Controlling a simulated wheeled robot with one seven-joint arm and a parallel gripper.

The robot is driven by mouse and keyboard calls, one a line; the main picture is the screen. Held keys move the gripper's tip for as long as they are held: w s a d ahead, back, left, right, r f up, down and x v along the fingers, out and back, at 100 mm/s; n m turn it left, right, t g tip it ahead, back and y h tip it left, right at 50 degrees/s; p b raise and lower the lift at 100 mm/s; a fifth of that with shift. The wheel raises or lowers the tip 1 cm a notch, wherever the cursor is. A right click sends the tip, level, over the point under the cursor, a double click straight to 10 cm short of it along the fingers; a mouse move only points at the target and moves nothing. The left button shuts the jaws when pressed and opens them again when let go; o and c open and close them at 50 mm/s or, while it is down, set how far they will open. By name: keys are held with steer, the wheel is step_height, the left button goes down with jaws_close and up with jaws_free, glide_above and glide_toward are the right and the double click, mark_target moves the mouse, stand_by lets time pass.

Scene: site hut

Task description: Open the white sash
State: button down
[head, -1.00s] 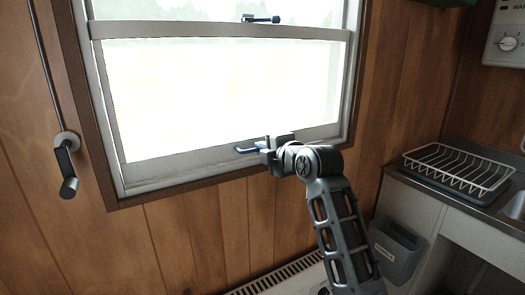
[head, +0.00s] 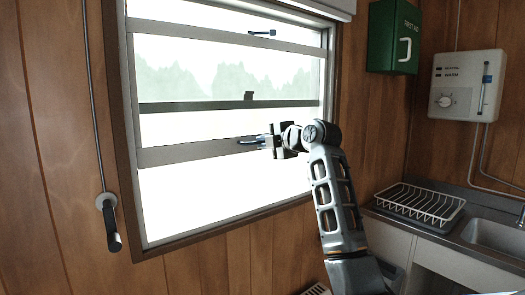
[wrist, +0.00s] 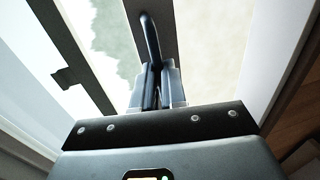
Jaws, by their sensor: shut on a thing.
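The white sash's bottom rail (head: 190,153) stands well above the window sill, with a bright open gap below it. Its top rail (head: 200,28) is near the top of the frame and carries a small dark latch (head: 262,33). My gripper (head: 268,141) is shut on the sash's pull handle (head: 246,141) at the bottom rail. In the wrist view the dark handle bar (wrist: 150,38) runs between the two fingers of my gripper (wrist: 158,90). Part of the handle is hidden by the fingers.
A second rail (head: 190,106) with a small catch (head: 248,96) crosses the window between. A crank (head: 110,222) hangs left of the frame. At right are a green first-aid box (head: 394,38), a water heater (head: 463,85), a dish rack (head: 420,201) and a sink (head: 500,236).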

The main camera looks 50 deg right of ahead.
steer(key=c, duration=1.2)
jaws_free()
steer(key=b+v, duration=0.1)
steer(key=v, duration=0.6)
steer(key=shift+s+b, duration=0.35)
steer(key=shift+b, duration=0.05)
steer(key=shift+a, duration=0.15)
